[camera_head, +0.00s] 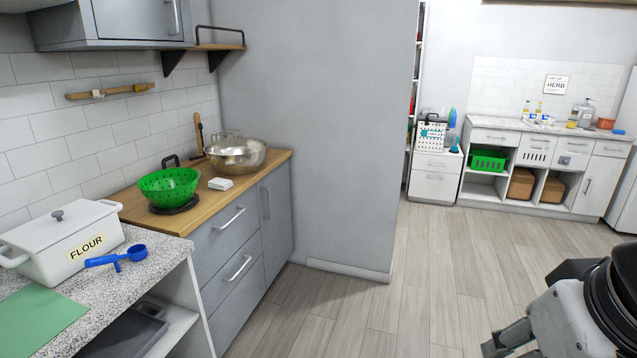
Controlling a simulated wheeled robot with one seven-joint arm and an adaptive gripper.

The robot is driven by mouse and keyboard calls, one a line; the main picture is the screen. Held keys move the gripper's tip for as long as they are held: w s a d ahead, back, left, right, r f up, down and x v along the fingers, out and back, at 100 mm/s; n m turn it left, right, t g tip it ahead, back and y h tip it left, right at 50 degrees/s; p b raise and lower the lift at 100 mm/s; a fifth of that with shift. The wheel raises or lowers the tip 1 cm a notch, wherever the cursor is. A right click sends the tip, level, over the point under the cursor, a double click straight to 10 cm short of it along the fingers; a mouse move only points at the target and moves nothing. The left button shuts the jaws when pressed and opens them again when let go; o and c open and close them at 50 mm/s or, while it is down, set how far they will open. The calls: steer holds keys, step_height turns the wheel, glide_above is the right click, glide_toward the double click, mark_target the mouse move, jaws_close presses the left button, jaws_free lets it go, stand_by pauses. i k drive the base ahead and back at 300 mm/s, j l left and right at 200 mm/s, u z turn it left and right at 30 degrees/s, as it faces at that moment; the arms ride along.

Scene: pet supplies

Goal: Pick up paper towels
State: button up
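No roll of paper towels can be made out clearly. A small white, flat, block-like item (220,184) lies on the wooden counter between the green colander and the metal pot; it is too small to tell whether it is a pack of paper towels. Part of my arm, grey and black, shows at the lower right edge, with what looks like part of my gripper (510,340) at the bottom of the picture. It is cut off, so its opening and both fingertips cannot be made out. It is far from the wooden counter.
A green colander (169,188), metal pot (236,154), white flour box (66,240) and blue scoop (117,258) stand at left. A grey wall (318,130) divides the room. A white cabinet (490,133) with bottles and baskets stands at back right. The wooden floor (440,270) is clear.

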mark_target(222, 184)
steer(key=i+j+u, duration=0.1)
steer(key=i, duration=1.8)
steer(key=i+u, duration=0.2)
steer(key=i, duration=0.25)
steer(key=i+l+u, duration=0.2)
steer(key=i, duration=0.25)
steer(key=i+u, duration=0.3)
steer(key=u, duration=0.15)
steer(key=i+l+u, duration=0.1)
steer(key=i+u, duration=0.2)
steer(key=u, duration=0.15)
steer(key=i+l+u, duration=0.2)
steer(key=u, duration=0.3)
steer(key=i+l, duration=0.05)
steer(key=i, duration=0.05)
